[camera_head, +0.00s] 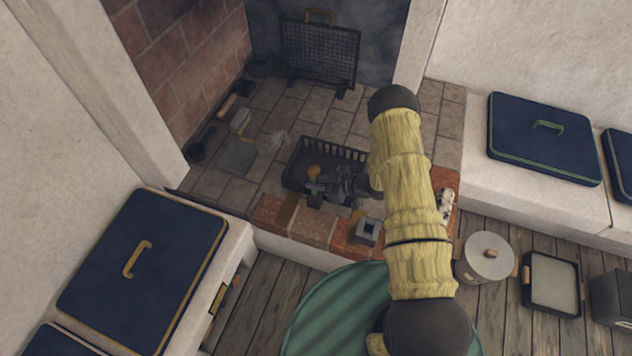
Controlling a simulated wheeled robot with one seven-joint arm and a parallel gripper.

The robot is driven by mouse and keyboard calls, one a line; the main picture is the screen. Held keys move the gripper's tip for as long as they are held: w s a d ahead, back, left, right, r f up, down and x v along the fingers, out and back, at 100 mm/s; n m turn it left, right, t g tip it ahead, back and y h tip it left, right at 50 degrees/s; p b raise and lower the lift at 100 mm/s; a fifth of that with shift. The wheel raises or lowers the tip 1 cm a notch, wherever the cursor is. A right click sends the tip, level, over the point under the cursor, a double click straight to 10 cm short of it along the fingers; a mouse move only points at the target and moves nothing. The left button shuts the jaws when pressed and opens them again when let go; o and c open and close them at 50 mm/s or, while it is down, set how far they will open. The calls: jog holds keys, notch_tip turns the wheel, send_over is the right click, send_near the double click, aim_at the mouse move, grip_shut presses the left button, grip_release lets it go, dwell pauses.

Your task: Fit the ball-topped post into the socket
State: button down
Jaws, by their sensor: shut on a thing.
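The post with an orange ball top (315,172) is small and stands out at the left end of my arm, over the near part of a dark slatted grate. My gripper (322,190) is shut on the post just below the ball. The post's lower end is hard to make out against the dark grate and my gripper. A grey square block with a dark opening, which looks like the socket (368,231), sits on the brick edge to the right and nearer. The post is apart from it.
The dark slatted grate (297,168) lies on the tiled hearth, with a mesh screen (320,52) behind. Hearth tools (238,122) lie at left. A lidded pot (486,258) and a tray (552,284) stand on the floor at right. Blue-lidded benches (143,268) flank the hearth.

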dwell(0.4)
jog(key=c, duration=1.3)
grip_release()
jog(key=shift+f, duration=0.1)
jog(key=shift+d, duration=0.1)
jog(key=p+v, duration=0.2)
jog(key=v, duration=1.5)
jog(key=shift+d, duration=0.1)
